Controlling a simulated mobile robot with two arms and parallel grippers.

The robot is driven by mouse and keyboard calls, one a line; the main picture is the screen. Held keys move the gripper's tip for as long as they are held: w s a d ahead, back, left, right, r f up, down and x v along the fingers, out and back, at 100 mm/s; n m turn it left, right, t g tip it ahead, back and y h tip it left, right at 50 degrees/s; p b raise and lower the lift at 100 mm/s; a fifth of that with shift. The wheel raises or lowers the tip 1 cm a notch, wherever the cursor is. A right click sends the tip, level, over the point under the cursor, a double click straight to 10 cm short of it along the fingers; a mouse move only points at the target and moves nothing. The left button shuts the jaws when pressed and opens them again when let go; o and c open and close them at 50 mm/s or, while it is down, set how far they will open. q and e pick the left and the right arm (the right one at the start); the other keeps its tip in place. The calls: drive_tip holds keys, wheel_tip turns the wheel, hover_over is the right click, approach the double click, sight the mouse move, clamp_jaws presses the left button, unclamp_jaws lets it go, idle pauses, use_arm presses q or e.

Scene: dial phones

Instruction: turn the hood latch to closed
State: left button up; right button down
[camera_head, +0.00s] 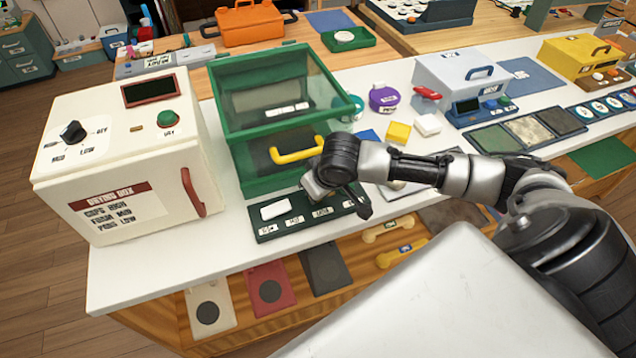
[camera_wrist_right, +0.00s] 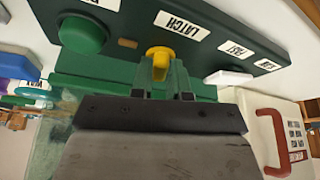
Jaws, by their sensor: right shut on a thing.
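The green hood (camera_head: 275,95) has clear panels and a yellow handle (camera_head: 297,152). A dark green control panel (camera_head: 290,228) lies along its front. My right gripper (camera_head: 322,190) is over the right part of this panel and hides the latch in the head view. In the right wrist view the yellow latch knob (camera_wrist_right: 159,60) sits beside the LATCH label (camera_wrist_right: 180,27). My right gripper (camera_wrist_right: 165,82) is shut on the knob. Its exact turn angle cannot be told. My left gripper is not in view.
A green button (camera_wrist_right: 84,33) and a white switch (camera_wrist_right: 228,77) flank the latch on the panel. The white drying box (camera_head: 125,160) with a red handle stands close at the left. Small coloured items, including a yellow block (camera_head: 398,132), lie to the right.

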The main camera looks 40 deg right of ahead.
drive_tip(key=m+p, duration=0.1)
drive_tip(key=p, duration=0.1)
drive_tip(key=m+h+p, duration=0.1)
drive_tip(key=m+p, duration=0.1)
drive_tip(key=shift+a+r+p, duration=0.15)
drive_tip(key=shift+r+p, duration=0.15)
drive_tip(key=shift+p, duration=0.1)
drive_tip(key=shift+f+m+p, duration=0.15)
drive_tip(key=shift+m+p, duration=0.2)
drive_tip(key=shift+m, duration=0.05)
drive_tip(key=shift+f+h, duration=0.1)
drive_tip(key=shift+h, duration=0.2)
drive_tip(key=c, duration=1.1)
unclamp_jaws()
